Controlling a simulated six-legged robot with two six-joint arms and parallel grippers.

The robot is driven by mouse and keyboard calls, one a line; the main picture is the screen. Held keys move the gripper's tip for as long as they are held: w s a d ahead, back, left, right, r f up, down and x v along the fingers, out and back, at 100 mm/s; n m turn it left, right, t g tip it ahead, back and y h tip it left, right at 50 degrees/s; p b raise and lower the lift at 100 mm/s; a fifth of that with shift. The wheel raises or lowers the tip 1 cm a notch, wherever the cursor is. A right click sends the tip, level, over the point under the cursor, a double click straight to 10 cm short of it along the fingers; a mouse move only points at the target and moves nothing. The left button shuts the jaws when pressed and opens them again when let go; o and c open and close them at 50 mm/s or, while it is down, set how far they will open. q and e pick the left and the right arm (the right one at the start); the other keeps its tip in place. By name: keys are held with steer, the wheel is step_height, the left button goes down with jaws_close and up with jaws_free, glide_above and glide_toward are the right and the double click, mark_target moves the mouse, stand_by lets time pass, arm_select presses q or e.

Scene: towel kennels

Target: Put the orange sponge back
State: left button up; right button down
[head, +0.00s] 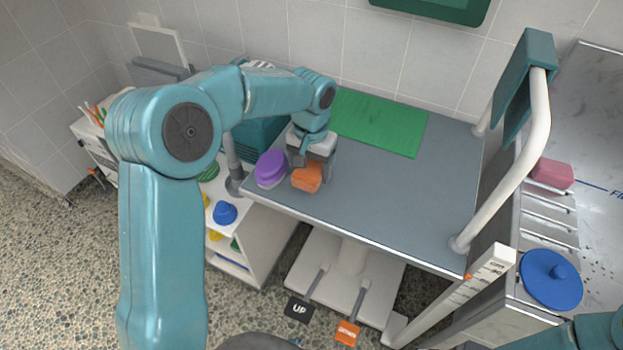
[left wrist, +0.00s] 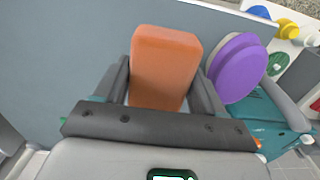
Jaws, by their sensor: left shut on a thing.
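The orange sponge (head: 307,178) is an orange block at the left part of the grey table top. My left gripper (head: 304,164) comes down from above and is shut on it. In the left wrist view the sponge (left wrist: 165,68) stands between the two fingers of the gripper (left wrist: 165,95). I cannot tell whether the sponge touches the table. My right gripper is not in view; only a bit of teal arm shows at the lower right corner of the head view.
A purple round thing (head: 271,168) is just left of the sponge, close to the gripper. A green mat (head: 380,122) lies at the table's back. A pink block (head: 553,173) and a blue lid (head: 551,278) are at the right. A white shelf unit (head: 262,245) stands below the table's left edge.

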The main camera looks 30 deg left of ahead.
mark_target(310, 166)
arm_select(q)
step_height(310, 166, down, 5)
steer(key=shift+w+a+r, duration=0.1)
steer(key=shift+w, duration=0.05)
steer(key=shift+f, duration=0.2)
steer(key=o, duration=0.9)
steer(key=shift+o, duration=0.2)
step_height(310, 166, up, 12)
steer(key=shift+r, duration=0.25)
steer(key=shift+s, duration=0.2)
